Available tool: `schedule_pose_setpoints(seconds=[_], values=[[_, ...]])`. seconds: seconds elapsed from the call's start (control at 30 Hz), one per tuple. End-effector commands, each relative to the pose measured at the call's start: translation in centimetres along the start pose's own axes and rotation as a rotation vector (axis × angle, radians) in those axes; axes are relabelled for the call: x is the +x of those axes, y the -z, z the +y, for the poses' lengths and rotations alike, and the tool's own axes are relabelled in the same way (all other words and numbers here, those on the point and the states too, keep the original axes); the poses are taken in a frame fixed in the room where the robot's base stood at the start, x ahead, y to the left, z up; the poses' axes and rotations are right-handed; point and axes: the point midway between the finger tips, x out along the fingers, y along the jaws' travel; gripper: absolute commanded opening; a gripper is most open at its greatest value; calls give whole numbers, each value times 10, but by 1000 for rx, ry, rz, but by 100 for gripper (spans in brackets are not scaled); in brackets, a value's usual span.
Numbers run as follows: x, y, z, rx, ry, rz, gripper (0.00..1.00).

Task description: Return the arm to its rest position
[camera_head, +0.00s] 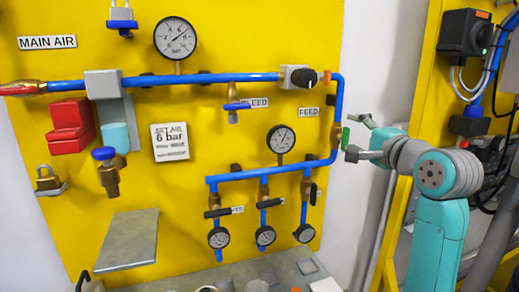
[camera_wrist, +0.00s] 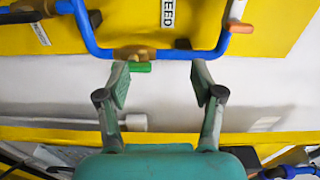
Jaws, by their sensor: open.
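My gripper (camera_head: 357,137) is at the right of the yellow panel in the head view, at the end of my teal arm. It is open and nothing is between its fingers. In the wrist view its two fingers (camera_wrist: 160,90) stand apart. A green valve handle (camera_wrist: 139,67) on the blue feed pipe shows just beyond the left fingertip; I cannot tell whether they touch. The same green handle (camera_head: 345,138) is close to the left of the fingers in the head view. The arm is stretched out toward the panel's right edge.
The blue pipe (camera_head: 338,105) with gauges runs along the yellow panel (camera_head: 230,130). A yellow frame (camera_head: 402,215) with a black box (camera_head: 464,33) and cables stands at right, near my arm. A grey shelf (camera_head: 128,240) juts out lower left. White wall (camera_head: 375,60) lies between panel and frame.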

Motion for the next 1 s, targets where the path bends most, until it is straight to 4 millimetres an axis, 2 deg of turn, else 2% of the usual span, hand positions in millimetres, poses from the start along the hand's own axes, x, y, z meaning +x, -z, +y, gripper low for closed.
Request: schedule_pose_setpoints(seconds=[0.03,0.1,0.27,0.47,0.6,0.77,1.0], values=[[2,-2,26,-9,-10,6,67],[2,-4,55,-31,-14,19,67],[-4,-11,122,-86,-30,50,67],[-21,-24,200,-165,-56,87,67],[-41,-34,252,-229,-80,111,67],[-69,-50,307,-308,-110,135,67],[-123,-74,378,-439,-162,162,67]])
